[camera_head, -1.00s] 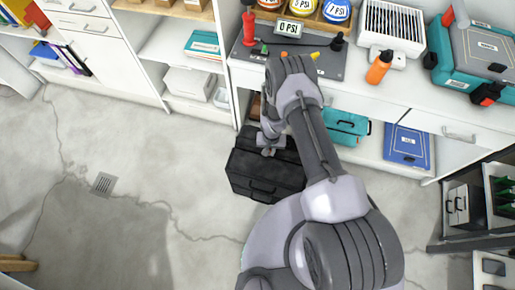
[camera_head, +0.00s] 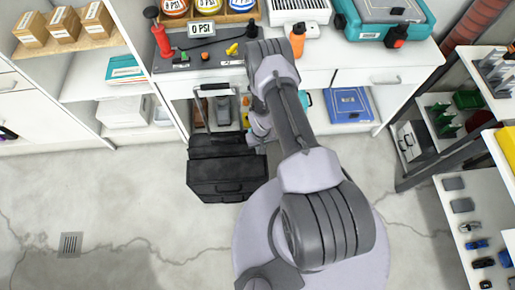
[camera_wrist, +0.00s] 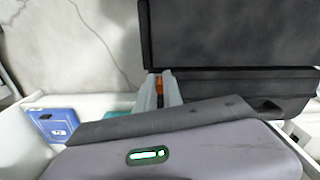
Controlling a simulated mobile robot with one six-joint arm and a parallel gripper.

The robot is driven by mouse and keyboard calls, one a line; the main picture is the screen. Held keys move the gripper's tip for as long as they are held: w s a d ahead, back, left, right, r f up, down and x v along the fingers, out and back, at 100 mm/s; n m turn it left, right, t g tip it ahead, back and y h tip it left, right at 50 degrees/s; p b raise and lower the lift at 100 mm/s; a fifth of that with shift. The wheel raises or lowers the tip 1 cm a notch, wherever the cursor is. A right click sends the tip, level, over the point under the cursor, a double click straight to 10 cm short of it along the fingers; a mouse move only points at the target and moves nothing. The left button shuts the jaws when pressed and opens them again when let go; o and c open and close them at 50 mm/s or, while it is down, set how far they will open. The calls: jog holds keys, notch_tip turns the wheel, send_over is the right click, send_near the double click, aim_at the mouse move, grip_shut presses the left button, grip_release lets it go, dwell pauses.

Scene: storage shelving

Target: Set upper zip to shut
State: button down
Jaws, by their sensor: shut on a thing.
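A black case (camera_head: 228,178) with a front handle stands on the floor at the foot of the bench in the head view. It fills the upper right of the wrist view (camera_wrist: 235,35), with a dark ledge-like edge along its near side. My gripper (camera_wrist: 159,88) shows pale fingers beside this edge, shut on a small orange piece (camera_wrist: 160,84), which looks like a zip pull. The fingers hide most of it. I cannot make out the zip's track in either view.
The white bench (camera_head: 345,58) with an open lower shelf stands behind the case. A blue box (camera_head: 347,104) lies on that shelf. Dark shelving (camera_head: 440,150) stands at the right. The floor left of the case is clear.

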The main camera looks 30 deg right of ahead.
jog(key=c, duration=1.5)
grip_release()
jog(key=shift+d, duration=0.15)
notch_tip(320, 180, up, 17)
jog(key=p, duration=0.6)
jog(key=shift+r, duration=0.2)
